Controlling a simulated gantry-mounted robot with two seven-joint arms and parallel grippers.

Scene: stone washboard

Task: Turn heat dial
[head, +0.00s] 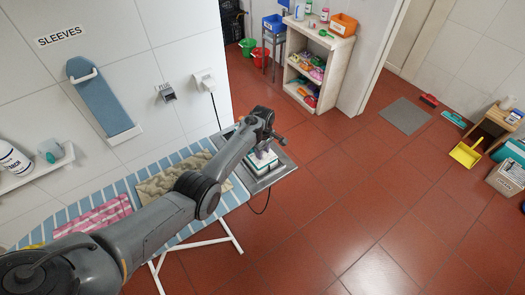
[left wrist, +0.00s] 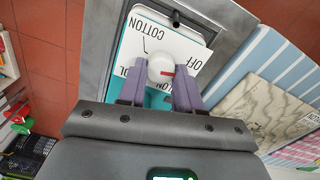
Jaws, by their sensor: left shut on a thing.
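The heat dial (left wrist: 161,67) is a white round knob with a red mark, on a white panel (left wrist: 150,40) lettered "COTTON" and "OFF", with a teal part beside it. My left gripper (left wrist: 158,88) has its two purple fingers on either side of the dial, shut on it. In the head view my left gripper (head: 272,138) reaches down over the white and green iron (head: 262,163), which sits on a grey metal plate (head: 285,170) at the ironing board's end. The dial itself is too small to make out there. My right gripper is not in view.
The striped ironing board (head: 165,165) carries a beige cloth (head: 160,181) and a pink cloth (head: 95,217). A cord (head: 213,105) hangs from a wall socket (head: 204,80) near the plate. The red tiled floor right of the board is clear.

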